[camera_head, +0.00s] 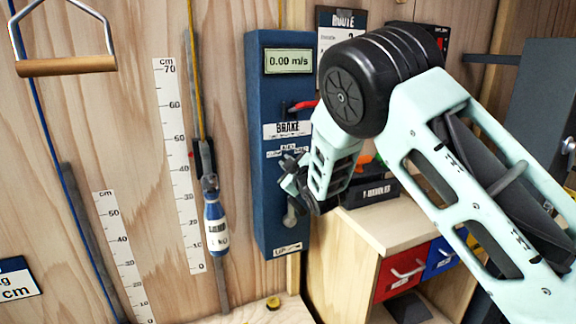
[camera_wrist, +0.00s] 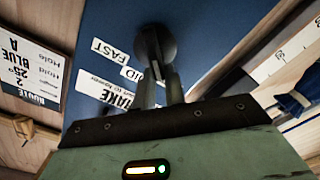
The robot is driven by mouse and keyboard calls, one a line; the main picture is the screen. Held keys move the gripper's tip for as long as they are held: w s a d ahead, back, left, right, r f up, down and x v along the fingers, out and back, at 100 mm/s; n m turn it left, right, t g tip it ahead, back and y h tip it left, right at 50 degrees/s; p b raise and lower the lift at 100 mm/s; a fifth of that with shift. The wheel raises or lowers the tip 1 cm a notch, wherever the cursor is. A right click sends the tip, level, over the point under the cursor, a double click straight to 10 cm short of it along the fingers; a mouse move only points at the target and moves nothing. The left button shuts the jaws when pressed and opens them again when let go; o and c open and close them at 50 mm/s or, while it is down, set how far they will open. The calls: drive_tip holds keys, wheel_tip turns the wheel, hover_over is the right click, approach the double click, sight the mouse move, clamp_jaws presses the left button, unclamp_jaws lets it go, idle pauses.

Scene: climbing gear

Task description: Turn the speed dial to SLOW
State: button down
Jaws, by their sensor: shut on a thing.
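The blue control box (camera_head: 270,100) stands upright against the wooden wall, with a display (camera_head: 288,60) reading 0.00 m/s. The speed dial (camera_wrist: 155,42) is a grey round knob on its face, seen in the wrist view beside a FAST label (camera_wrist: 110,54) and a partly covered label ending in "ID". A SLOW label cannot be seen. My gripper (camera_wrist: 160,74) is shut on the dial, its two fingers close together at the knob. In the head view my gripper (camera_head: 290,175) is at the box's middle and hides the dial.
A red brake lever (camera_head: 303,105) sticks out above the BRAKE label (camera_head: 287,130). A grey knob or handle (camera_head: 291,215) is below my gripper, above an UP label (camera_head: 287,250). A blue-and-white weight (camera_head: 216,228) hangs at left. A bench (camera_head: 390,225) stands at right.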

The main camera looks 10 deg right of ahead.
drive_tip(key=c, duration=1.5)
unclamp_jaws()
drive_tip(key=shift+o, duration=0.2)
drive_tip(key=s+d+b, duration=0.2)
drive_tip(key=s, duration=1.5)
drive_tip(key=shift+d+b, duration=0.3)
drive_tip(key=shift+b, duration=0.05)
drive_tip(key=shift+s, duration=0.1)
